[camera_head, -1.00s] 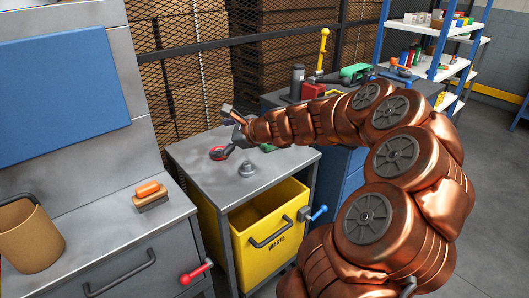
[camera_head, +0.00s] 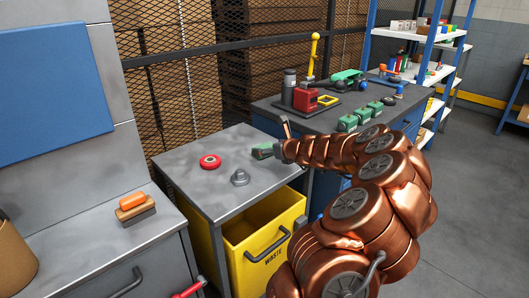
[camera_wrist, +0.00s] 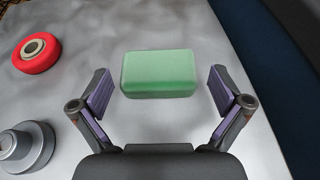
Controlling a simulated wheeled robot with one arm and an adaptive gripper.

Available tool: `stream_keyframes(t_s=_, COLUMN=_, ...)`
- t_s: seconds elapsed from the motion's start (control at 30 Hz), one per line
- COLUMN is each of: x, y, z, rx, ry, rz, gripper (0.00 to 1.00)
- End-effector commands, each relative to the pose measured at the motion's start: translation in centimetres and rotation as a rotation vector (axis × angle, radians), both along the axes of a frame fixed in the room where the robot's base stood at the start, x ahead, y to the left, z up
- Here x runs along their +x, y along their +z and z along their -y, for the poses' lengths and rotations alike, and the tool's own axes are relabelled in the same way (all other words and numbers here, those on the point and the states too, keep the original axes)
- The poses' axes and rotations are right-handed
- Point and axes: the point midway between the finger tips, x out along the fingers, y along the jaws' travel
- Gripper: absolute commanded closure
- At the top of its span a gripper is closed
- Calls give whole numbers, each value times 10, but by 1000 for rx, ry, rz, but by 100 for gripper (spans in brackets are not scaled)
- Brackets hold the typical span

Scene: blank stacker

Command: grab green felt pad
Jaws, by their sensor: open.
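The green felt pad (camera_wrist: 158,75) is a pale green block lying on the grey metal table top. In the wrist view it sits just beyond and between the two fingertips. My gripper (camera_wrist: 157,90) is open, with a purple-padded finger on either side and nothing held. In the head view the pad (camera_head: 264,151) shows at the end of my copper arm, near the table's right edge. The arm hides part of it and most of the gripper there.
On the same table (camera_head: 190,165) are a red ring-shaped part (camera_head: 210,161) and a grey flanged knob (camera_head: 240,177), both left of the pad. A yellow waste bin (camera_head: 262,235) is below. A dark bench (camera_head: 345,112) with several green blocks stands behind right.

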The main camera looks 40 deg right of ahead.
Motion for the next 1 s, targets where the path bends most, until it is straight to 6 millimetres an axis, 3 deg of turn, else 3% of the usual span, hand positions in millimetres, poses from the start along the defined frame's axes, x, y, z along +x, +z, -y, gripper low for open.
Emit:
stream_keyframes(t_s=0.3, x=34, y=-13, z=4, rx=0, ry=0, rz=-1, gripper=0)
stream_keyframes(t_s=0.63, x=39, y=-14, z=4, rx=0, ry=1, rz=-1, gripper=0)
stream_keyframes(t_s=0.93, x=39, y=-14, z=4, rx=0, ry=1, rz=-1, gripper=30)
stream_keyframes(t_s=1.0, x=39, y=-14, z=4, rx=0, ry=1, rz=-1, gripper=31)
